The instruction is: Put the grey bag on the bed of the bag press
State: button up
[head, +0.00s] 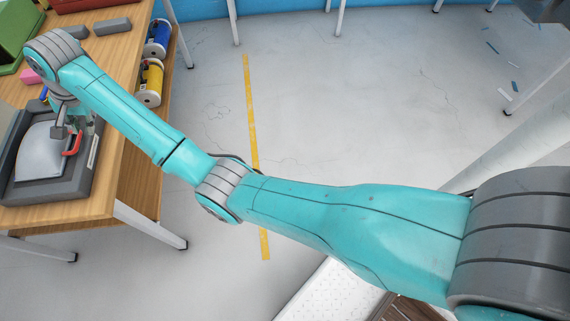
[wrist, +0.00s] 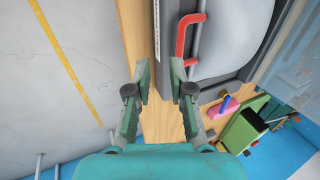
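The bag press (head: 75,183) is a dark grey frame on the wooden table at the left of the head view. It also shows at the top of the wrist view (wrist: 165,45). A pale grey, rounded shape that looks like the grey bag (head: 38,152) lies flat on its bed, and it also shows in the wrist view (wrist: 232,40). A red handle (head: 73,143) stands at the press's side. In the head view my gripper (head: 72,125) is beside the bag, partly hidden by the wrist.
On the table (head: 125,70) behind the press are a pink block (head: 31,76), a green box (head: 14,35) and dark grey blocks (head: 112,26). Blue (head: 157,38) and yellow (head: 150,82) spools hang at its edge.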

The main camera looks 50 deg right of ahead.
jog(key=s+d+f+n+t, duration=0.1)
jog(key=s+d+f, duration=0.3)
jog(key=f, duration=0.5)
jog(key=s+d+f+t, duration=0.2)
jog(key=s+d+f, duration=0.1)
jog(key=s+f, duration=0.45)
jog(key=s+d+f+n+t, duration=0.1)
jog(key=s+d+f, duration=0.25)
jog(key=f, duration=0.55)
jog(key=s+d+f+t+h, duration=0.1)
jog(key=s+d+f, duration=0.1)
jog(key=s, duration=0.4)
jog(key=s+d+f+t, duration=0.1)
jog(key=s+d+f, duration=0.1)
jog(key=s, duration=0.4)
jog(key=s+d+r+n+t+h, duration=0.1)
jog(key=s+d+r, duration=0.15)
jog(key=s, duration=0.75)
jog(key=s+d+r+n+t, duration=0.2)
jog(key=s+d, duration=0.1)
jog(key=s, duration=0.7)
jog(key=s+d+r+n+t+h, duration=0.1)
jog(key=s+d+r+n+t, duration=0.1)
jog(key=s+r, duration=1.2)
notch_tip(320, 180, up, 4)
jog(key=shift+s+f+t, duration=0.1)
jog(key=shift+s+t, duration=0.2)
